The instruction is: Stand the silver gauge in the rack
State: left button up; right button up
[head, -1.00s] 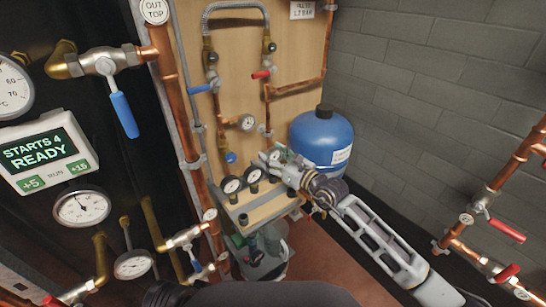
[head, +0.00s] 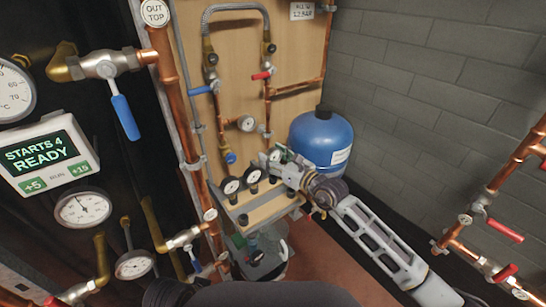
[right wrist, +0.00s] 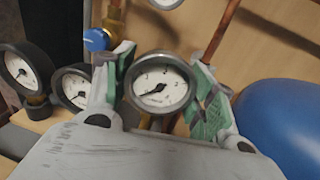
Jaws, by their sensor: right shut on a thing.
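The silver gauge (right wrist: 160,84) has a white dial and a bright metal rim. In the right wrist view it sits between the green-padded fingers of my right gripper (right wrist: 162,90), which is shut on it. In the head view my right gripper (head: 276,160) is at the back right end of the rack (head: 268,211), a small wood and grey shelf. The gauge's lower end is hidden, so I cannot tell whether it is seated. Two black-rimmed gauges (head: 231,186) (head: 254,175) stand in the rack to its left. My left gripper is not in view.
A blue tank (head: 321,138) stands close behind and right of my right gripper. A board with copper pipes and valves (head: 240,60) rises behind the rack. A bucket (head: 262,262) stands below it. A display unit (head: 47,152) is at the left.

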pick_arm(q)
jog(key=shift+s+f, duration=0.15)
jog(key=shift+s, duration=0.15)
pick_arm(e)
jog(key=shift+f, duration=0.1)
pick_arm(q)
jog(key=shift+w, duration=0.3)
pick_arm(e)
jog(key=shift+f, duration=0.25)
dwell(0.3)
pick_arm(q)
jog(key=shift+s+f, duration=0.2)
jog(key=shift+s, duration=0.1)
pick_arm(e)
jog(key=shift+f, duration=0.25)
pick_arm(q)
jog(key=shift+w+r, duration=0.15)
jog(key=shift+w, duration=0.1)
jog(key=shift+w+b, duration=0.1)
jog(key=shift+b, duration=0.2)
pick_arm(e)
jog(key=shift+f, duration=0.3)
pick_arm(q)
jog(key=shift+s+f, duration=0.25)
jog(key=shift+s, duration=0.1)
pick_arm(e)
jog(key=shift+f, duration=0.1)
